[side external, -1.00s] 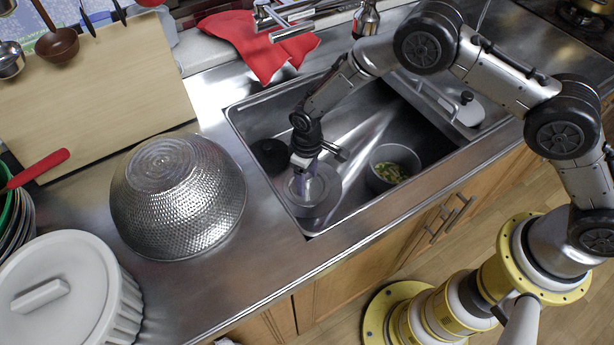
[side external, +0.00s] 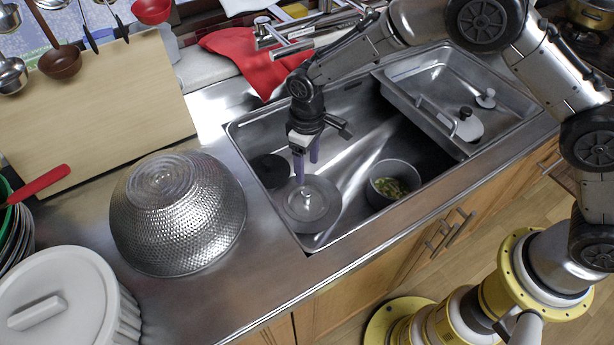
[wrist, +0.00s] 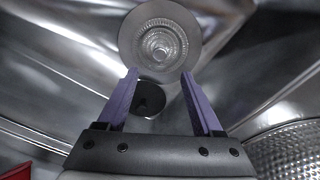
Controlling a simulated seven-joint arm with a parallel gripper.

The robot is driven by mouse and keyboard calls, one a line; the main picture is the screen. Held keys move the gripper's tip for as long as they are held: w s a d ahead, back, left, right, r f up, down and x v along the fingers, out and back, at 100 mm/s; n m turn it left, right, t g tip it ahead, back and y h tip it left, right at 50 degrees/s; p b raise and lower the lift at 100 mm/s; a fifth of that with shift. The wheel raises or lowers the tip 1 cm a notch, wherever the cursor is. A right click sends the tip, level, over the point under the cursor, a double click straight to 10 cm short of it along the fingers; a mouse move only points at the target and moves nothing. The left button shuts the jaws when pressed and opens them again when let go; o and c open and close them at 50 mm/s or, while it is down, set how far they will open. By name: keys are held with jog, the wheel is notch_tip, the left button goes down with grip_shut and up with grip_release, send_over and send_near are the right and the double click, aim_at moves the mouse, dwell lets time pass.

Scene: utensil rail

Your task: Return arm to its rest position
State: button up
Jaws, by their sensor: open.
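My gripper (side external: 306,160) is over the left part of the steel sink (side external: 352,109), with its two purple fingers pointing down. The fingers are apart and empty. A round metal lid (side external: 308,207) with a knob lies in the sink below the fingers. In the wrist view the lid (wrist: 160,40) shows beyond the open fingertips (wrist: 161,76), apart from them. A dark round piece (side external: 270,168) lies to the lid's left. A pot with green food (side external: 391,184) stands in the sink to the right of the lid.
An upturned hammered bowl (side external: 178,214) and a white lidded container (side external: 62,295) stand on the counter at left. A cutting board (side external: 95,115) leans behind. A red cloth (side external: 260,55) lies behind the sink. A metal tray (side external: 440,95) sits across the sink's right side.

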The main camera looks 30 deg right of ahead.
jog(key=shift+r, duration=0.95)
jog(key=s+d+r+m+t, duration=0.1)
jog(key=s+d+r, duration=0.4)
jog(key=r, duration=0.4)
jog(key=s+d+r+m+t, duration=0.2)
jog(key=s+d+r, duration=0.1)
jog(key=d+r, duration=0.6)
jog(key=s+d+r+m+t, duration=0.1)
jog(key=s+d, duration=0.3)
jog(key=s, duration=0.6)
jog(key=s+d+r+m+t, duration=0.1)
jog(key=s+d+r+m, duration=0.1)
jog(key=s, duration=0.8)
jog(key=shift+s+d+r+t, duration=0.3)
jog(key=shift+d+r, duration=0.5)
jog(key=shift+d, duration=0.4)
